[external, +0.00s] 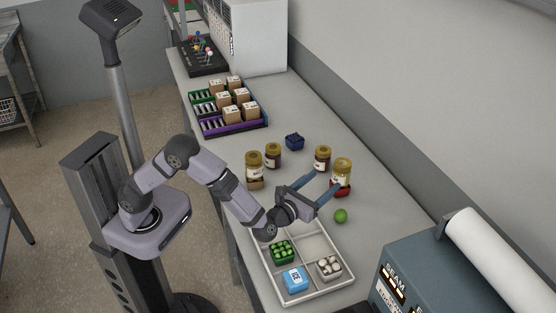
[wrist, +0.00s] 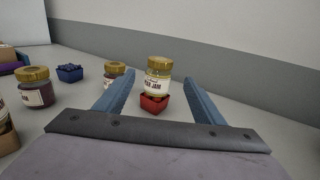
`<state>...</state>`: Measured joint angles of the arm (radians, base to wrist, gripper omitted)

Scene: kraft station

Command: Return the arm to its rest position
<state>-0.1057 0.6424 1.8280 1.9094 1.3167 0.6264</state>
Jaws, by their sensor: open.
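My gripper (external: 324,181) stretches out over the bench with its two blue fingers apart. In the wrist view my gripper (wrist: 156,82) is open and empty. A jam jar with a gold lid (external: 342,168) stands at a small red container (external: 341,190) beyond the fingers. In the wrist view the jar (wrist: 158,80) and the red container (wrist: 154,104) show between the fingers, with gaps on both sides. I cannot tell whether the jar stands in or behind the container. My arm is bent and reaches across the bench from its base.
A white divided tray (external: 262,271) lies below my wrist, holding a green punnet (external: 282,251), white items (external: 328,267) and a blue pack (external: 295,279). Its back right compartment is empty. A green ball (external: 341,216), other jars (external: 273,155) and a dark-blue container (external: 294,142) stand nearby.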

